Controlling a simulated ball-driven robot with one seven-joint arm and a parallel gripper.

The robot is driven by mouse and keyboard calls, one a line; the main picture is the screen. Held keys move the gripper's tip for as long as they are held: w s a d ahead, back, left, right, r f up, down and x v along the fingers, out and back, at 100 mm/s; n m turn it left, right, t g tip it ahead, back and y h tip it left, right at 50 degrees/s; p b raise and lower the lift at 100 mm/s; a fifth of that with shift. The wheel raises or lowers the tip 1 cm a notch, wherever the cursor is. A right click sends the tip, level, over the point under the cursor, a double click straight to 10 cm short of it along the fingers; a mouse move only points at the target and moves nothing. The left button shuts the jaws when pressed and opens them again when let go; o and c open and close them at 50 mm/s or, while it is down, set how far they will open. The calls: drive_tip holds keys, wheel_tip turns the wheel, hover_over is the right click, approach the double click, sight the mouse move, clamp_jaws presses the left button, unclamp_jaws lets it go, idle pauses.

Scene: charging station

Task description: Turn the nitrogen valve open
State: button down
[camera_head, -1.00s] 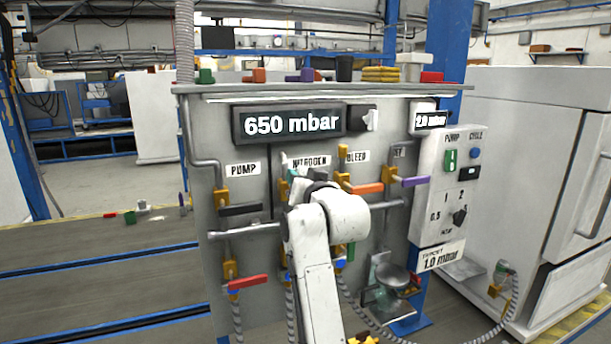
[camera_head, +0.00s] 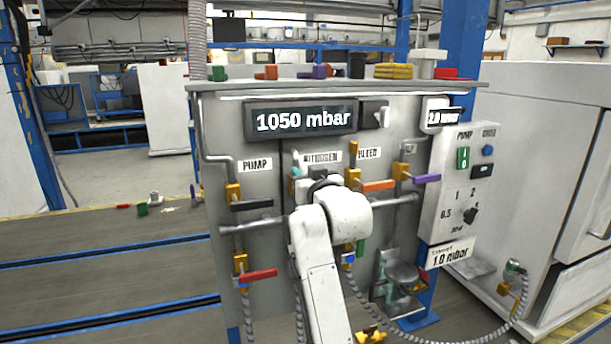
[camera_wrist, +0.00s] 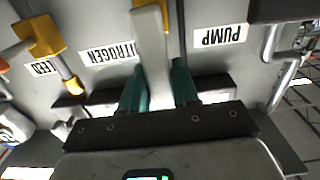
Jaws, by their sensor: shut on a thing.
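The NITROGEN label (camera_head: 322,157) is on the grey panel (camera_head: 225,130), between PUMP and BLEED. My gripper, with green fingertips (camera_wrist: 158,85), is shut on the light grey nitrogen valve handle (camera_wrist: 153,55). In the wrist view, which is upside down, the handle runs from the yellow valve body (camera_wrist: 148,5) down between the fingers, across the line of the labels. In the head view my wrist covers most of this valve and its handle. The panel display (camera_head: 303,120) reads 1050 mbar.
The pump valve's black handle (camera_head: 252,205) and the bleed valve's orange handle (camera_head: 379,186) lie level on either side, close to my gripper. A purple handle (camera_head: 427,179) and a red handle (camera_head: 262,275) also stick out. A control box (camera_head: 452,210) is at the right.

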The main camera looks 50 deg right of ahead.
drive_tip(key=c, duration=0.9)
unclamp_jaws()
drive_tip(key=b+v, duration=0.2)
drive_tip(key=v, duration=0.8)
drive_tip(key=shift+s+a, duration=0.3)
drive_tip(key=s+a+f+n+g+y, duration=0.25)
drive_tip(key=a+f, duration=0.25)
drive_tip(key=f, duration=0.8)
drive_tip(key=s+a+f+n+g+y, duration=0.1)
drive_tip(key=a+f+g+y, duration=0.3)
drive_tip(key=f, duration=0.9)
drive_tip(key=s+a+f+g+y, duration=0.1)
drive_tip(key=s+a+f+g, duration=0.1)
drive_tip(key=s+a+f, duration=0.2)
drive_tip(key=s+a+f+n+g+y, duration=0.1)
drive_tip(key=s+a+f+g, duration=0.2)
drive_tip(key=s+f, duration=0.5)
drive_tip(key=s+a+f+n+g+y, duration=0.1)
drive_tip(key=s+a+f+g, duration=0.1)
drive_tip(key=s+a+f, duration=0.3)
drive_tip(key=shift+s+f+n+g, duration=0.15)
drive_tip(key=shift+s+f, duration=0.1)
drive_tip(key=shift+s, duration=0.65)
drive_tip(key=shift+s+f+n+g, duration=0.1)
drive_tip(key=shift+s+f, duration=0.2)
drive_tip(key=shift+s, duration=0.6)
